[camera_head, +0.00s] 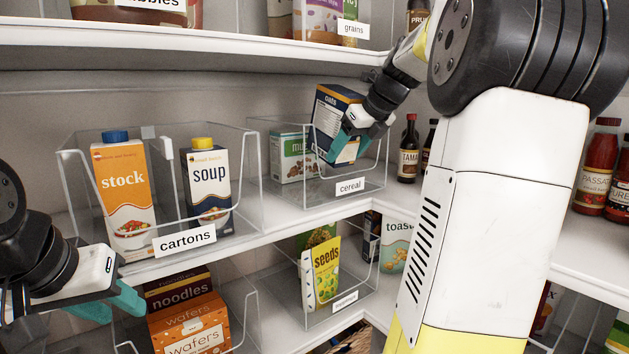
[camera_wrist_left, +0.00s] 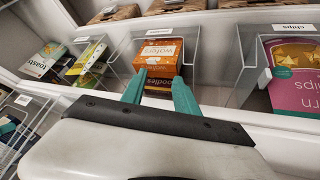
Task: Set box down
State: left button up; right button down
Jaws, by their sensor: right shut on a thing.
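My right gripper (camera_head: 350,137) is shut on a dark blue box (camera_head: 334,112) with an orange edge. The box is tilted and held inside the clear bin labelled cereal (camera_head: 350,187), to the right of a green and white muesli box (camera_head: 293,156). Whether the held box touches the bin floor cannot be told. My left gripper (camera_head: 110,302) is at the lower left, in front of the lower shelf. In the left wrist view its two teal fingers (camera_wrist_left: 158,92) are apart and empty, with the wafers box (camera_wrist_left: 159,55) and noodles box (camera_wrist_left: 160,84) beyond them.
A clear bin labelled cartons holds a stock carton (camera_head: 124,190) and a soup carton (camera_head: 206,187), left of the cereal bin. Dark bottles (camera_head: 409,150) stand to its right. The upper shelf (camera_head: 190,52) hangs close above. A seeds packet (camera_head: 321,272) is in a bin below.

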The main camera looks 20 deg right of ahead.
aim_at(335, 179)
jog(key=shift+w+a, duration=0.2)
jog(key=shift+w, duration=0.4)
jog(key=shift+w+a, duration=0.2)
jog(key=shift+w, duration=0.4)
jog(key=f, duration=0.4)
jog(key=shift+w+a, duration=0.15)
jog(key=shift+w, duration=0.2)
jog(key=shift+w+a+f, duration=0.1)
jog(key=shift+w+f, duration=0.15)
jog(key=shift+f, duration=0.7)
jog(key=shift+w+r+g, duration=0.15)
jog(key=shift+w+g, duration=0.05)
jog(key=shift+g, duration=0.1)
jog(key=shift+w+a+g+h, duration=0.15)
jog(key=shift+g+h, duration=0.35)
jog(key=shift+g, duration=0.7)
jog(key=shift+f, duration=1.35)
